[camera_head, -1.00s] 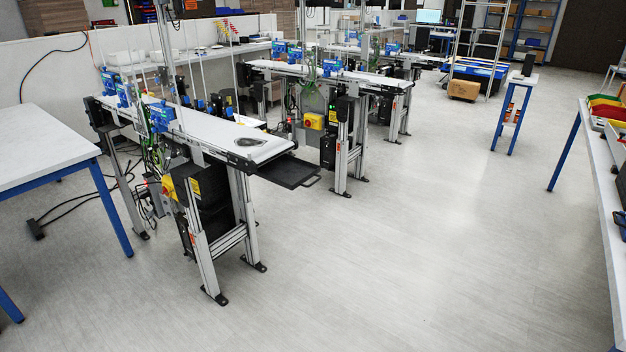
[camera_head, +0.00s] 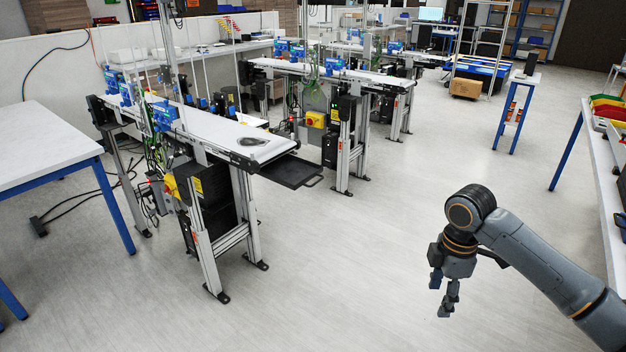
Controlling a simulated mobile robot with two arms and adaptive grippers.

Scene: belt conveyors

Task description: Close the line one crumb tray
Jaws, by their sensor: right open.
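The crumb tray (camera_head: 292,172) is a flat black tray with a handle loop (camera_head: 314,181). It sticks out under the near end of the nearest belt conveyor (camera_head: 215,130), pulled out toward the right. My right gripper (camera_head: 442,296) hangs over the open floor at the lower right, fingers pointing down, open and empty. It is well apart from the tray, to its right and lower in the picture. My left gripper is not in view.
A dark ring-shaped item (camera_head: 252,141) lies on the near belt end. A second conveyor (camera_head: 340,73) stands behind. A white table (camera_head: 40,145) is at the left, a workbench (camera_head: 606,175) at the right edge. The floor (camera_head: 400,220) between is clear.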

